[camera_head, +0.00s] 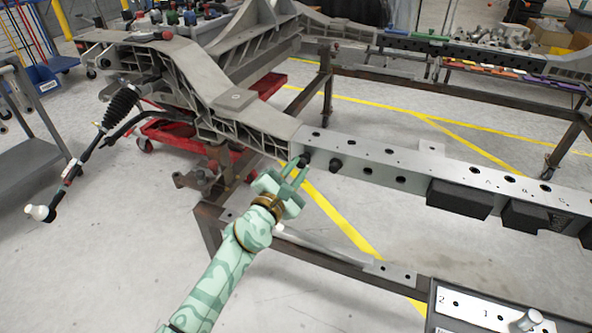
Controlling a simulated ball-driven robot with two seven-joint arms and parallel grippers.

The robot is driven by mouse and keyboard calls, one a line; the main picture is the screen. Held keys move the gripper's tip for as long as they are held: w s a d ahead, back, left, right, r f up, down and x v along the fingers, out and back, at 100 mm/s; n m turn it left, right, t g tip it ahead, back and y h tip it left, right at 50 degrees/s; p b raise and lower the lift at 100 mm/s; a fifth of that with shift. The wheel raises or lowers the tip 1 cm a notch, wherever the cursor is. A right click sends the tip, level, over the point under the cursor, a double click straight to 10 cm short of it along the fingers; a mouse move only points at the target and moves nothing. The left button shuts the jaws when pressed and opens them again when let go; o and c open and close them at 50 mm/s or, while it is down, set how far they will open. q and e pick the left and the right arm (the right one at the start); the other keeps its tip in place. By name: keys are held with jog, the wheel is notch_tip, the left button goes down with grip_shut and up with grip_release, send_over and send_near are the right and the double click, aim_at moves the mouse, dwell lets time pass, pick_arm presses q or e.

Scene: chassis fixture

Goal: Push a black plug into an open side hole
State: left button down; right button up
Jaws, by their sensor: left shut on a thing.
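My left gripper (297,168) is shut at the near side face of the grey chassis rail (430,171), close to the rail's left end. A small black plug (305,158) shows at its fingertips, against or very near the side face. I cannot tell whether it is in a hole or in front of one. Another black plug (336,165) sticks out of the side face just to the right. Further right are dark open side holes (368,170) and (400,180). My right gripper is not in view.
Black blocks (460,197) stick out from the rail's right part. A brown steel stand (340,268) runs below the rail. A numbered tray (470,312) with a metal cylinder is at the bottom right. The floor at the lower left is clear.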

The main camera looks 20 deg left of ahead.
pick_arm(q)
jog(key=shift+w, duration=0.55)
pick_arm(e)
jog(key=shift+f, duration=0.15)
pick_arm(q)
jog(key=c, duration=1.2)
grip_release()
jog(key=shift+s+r, duration=0.1)
jog(key=shift+s, duration=0.15)
jog(key=s+p, duration=0.3)
jog(key=s, duration=0.5)
jog(key=shift+s+a+p, duration=0.15)
jog(key=shift+s+p, duration=0.1)
jog(key=shift+p, duration=0.05)
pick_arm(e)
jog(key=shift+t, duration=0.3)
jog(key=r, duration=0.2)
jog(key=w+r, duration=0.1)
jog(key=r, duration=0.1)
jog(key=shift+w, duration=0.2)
